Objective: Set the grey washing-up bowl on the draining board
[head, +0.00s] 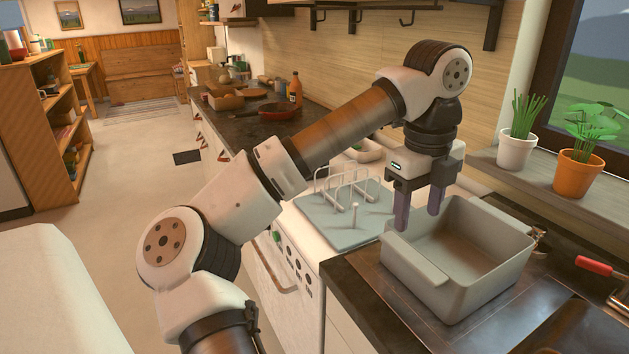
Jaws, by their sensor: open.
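The grey washing-up bowl (482,292) stands upright and empty on the dark worktop at the right, with flat ledges at its rim. My gripper (419,218) points down at the bowl's far left rim, its two dark fingers apart with nothing held between them. I cannot tell whether the fingers touch the rim or hang just above or behind it. A pale blue-grey board (317,229) with a white wire rack lies on the white unit, left of the bowl; it looks like the draining board.
White wire hoops and an upright peg (354,222) take up part of the pale board. Two potted plants (517,140) stand on the sill behind the bowl. A red-handled item (594,266) lies at the right. A red pan (279,112) and bottle are farther back.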

